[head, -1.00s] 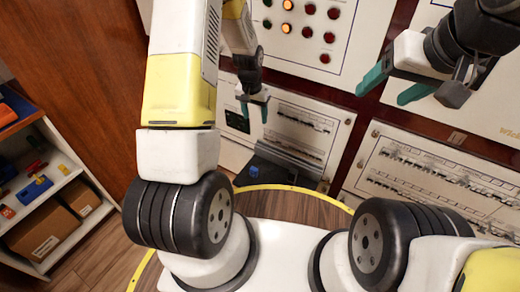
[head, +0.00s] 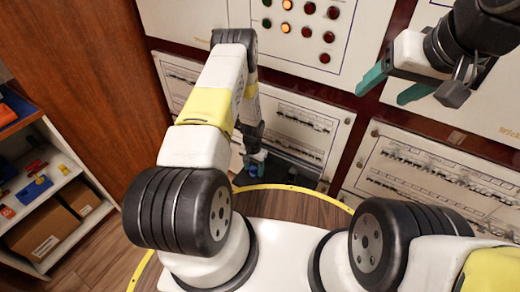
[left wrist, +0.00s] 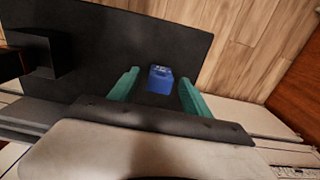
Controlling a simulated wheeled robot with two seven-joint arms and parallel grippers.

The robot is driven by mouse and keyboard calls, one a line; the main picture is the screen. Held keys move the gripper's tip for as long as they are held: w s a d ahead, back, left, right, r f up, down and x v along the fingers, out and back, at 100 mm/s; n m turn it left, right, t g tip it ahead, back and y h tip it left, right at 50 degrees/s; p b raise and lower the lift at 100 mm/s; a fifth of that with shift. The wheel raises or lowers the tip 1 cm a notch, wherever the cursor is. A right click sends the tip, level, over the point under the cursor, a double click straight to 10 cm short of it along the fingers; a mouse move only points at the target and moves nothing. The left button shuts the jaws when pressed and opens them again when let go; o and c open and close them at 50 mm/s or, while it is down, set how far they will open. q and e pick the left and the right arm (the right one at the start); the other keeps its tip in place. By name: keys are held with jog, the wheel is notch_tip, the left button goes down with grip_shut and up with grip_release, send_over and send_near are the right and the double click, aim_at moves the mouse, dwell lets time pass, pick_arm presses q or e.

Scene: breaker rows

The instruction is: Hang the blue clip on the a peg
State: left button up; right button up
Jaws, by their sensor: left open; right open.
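The blue clip (left wrist: 160,79) lies on a dark flat surface (left wrist: 90,45) in the left wrist view. My left gripper (left wrist: 158,92) is open, with one teal finger on each side of the clip; I cannot tell whether they touch it. In the head view my left gripper (head: 254,165) is low at the dark ledge (head: 296,172) by the panel foot, and the clip is hard to make out there. My right gripper (head: 392,88) is open and empty in front of the upper right panel. I cannot make out the a peg.
White breaker panels (head: 420,175) with rows of switches stand ahead. Indicator lamps (head: 308,32) sit above. A shelf (head: 62,172) with small coloured items and cardboard boxes is at left. A yellow line (head: 290,187) curves over the floor before me.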

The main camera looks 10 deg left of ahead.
pick_arm(q)
jog(key=shift+f, duration=0.85)
jog(key=shift+c, duration=0.5)
grip_shut()
jog(key=shift+r, duration=0.55)
jog(key=r, duration=0.2)
jog(key=shift+s+d+r, duration=0.3)
jog(key=shift+s+d, duration=0.05)
jog(key=s+d, duration=0.3)
jog(key=s, duration=0.1)
jog(key=s+d+r, duration=0.1)
jog(key=s+d, duration=0.5)
jog(key=s, duration=0.1)
jog(key=shift+s+d+r, duration=0.15)
jog(key=shift+s+d, duration=0.15)
